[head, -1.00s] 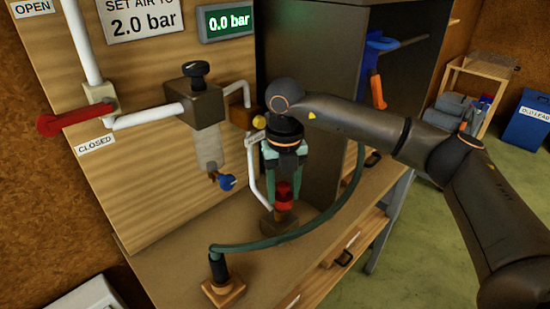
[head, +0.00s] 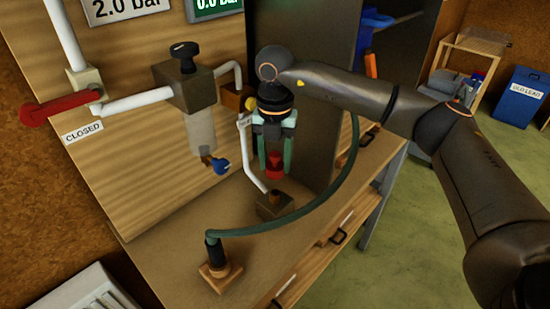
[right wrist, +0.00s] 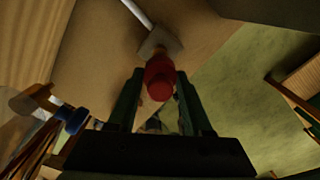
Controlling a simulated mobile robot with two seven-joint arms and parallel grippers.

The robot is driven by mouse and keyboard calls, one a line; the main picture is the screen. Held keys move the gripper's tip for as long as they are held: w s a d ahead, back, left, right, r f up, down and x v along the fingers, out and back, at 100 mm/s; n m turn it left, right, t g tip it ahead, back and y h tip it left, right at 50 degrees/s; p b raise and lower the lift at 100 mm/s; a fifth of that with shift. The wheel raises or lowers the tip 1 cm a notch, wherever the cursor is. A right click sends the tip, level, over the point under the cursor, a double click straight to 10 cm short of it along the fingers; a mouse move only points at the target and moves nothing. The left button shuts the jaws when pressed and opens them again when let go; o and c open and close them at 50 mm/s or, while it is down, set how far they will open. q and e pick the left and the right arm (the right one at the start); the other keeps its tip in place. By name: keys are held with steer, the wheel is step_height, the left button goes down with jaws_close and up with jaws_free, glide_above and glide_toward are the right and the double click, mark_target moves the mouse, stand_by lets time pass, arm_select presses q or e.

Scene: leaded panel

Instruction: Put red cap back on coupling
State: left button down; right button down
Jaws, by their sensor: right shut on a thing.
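My right gripper (head: 275,160) points down over the bench, its green fingers shut on the red cap (head: 275,167). In the right wrist view the red cap (right wrist: 160,80) sits between the fingertips. Below it, a brown block (head: 275,205) with a short dark stub on top stands at the lower end of a white pipe; it looks like the coupling. In the head view a gap shows between cap and block. The block (right wrist: 160,42) also shows behind the cap in the right wrist view. My left gripper is not in view.
A green hose (head: 310,213) curves from a dark fitting on a wooden base (head: 220,275) round the front and right of the block. The regulator (head: 187,88), its blue knob (head: 221,166) and a red lever (head: 60,108) are on the board. A dark cabinet (head: 305,130) stands behind.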

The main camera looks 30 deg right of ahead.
mark_target(275, 154)
steer(key=shift+f+b, duration=1.5)
steer(key=shift+f, duration=1)
steer(key=shift+f+b, duration=0.95)
steer(key=shift+f, duration=0.6)
steer(key=shift+c, duration=1.2)
jaws_free()
steer(key=shift+r, duration=0.1)
step_height(275, 154, up, 12)
steer(key=shift+r+b, duration=0.2)
steer(key=shift+b, duration=0.2)
